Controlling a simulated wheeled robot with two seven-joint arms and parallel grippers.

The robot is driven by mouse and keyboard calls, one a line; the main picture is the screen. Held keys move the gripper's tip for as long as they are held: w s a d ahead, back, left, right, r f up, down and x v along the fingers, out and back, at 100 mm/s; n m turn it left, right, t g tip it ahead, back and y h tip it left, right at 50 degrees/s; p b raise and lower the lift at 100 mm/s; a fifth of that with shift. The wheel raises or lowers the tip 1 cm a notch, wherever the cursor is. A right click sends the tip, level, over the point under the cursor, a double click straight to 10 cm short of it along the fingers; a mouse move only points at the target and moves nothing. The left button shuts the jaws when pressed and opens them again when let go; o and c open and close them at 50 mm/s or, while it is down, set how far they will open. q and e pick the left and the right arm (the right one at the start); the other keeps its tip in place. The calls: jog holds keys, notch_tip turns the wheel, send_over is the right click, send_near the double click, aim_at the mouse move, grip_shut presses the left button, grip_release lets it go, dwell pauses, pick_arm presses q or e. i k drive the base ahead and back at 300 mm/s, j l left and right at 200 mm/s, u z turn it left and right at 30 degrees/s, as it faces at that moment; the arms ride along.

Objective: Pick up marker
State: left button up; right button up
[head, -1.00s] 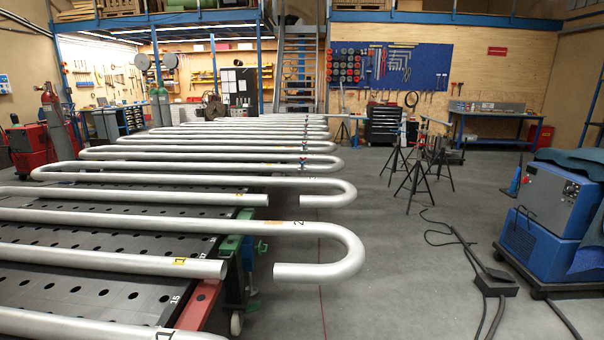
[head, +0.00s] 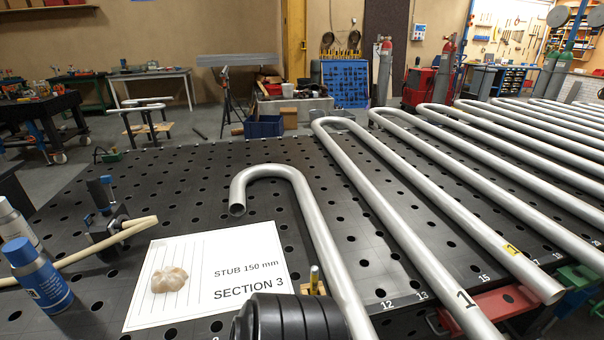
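I cannot make out a marker for certain.
Serpentine steel pipes (head: 385,195) run across the table's right side. The table's far left part is mostly clear.

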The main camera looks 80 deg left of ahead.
aim_at(315, 269)
jog(key=u, duration=2.35)
jog(key=k+j+u, duration=0.2)
jog(key=i+l, duration=0.05)
jog(key=l, duration=0.05)
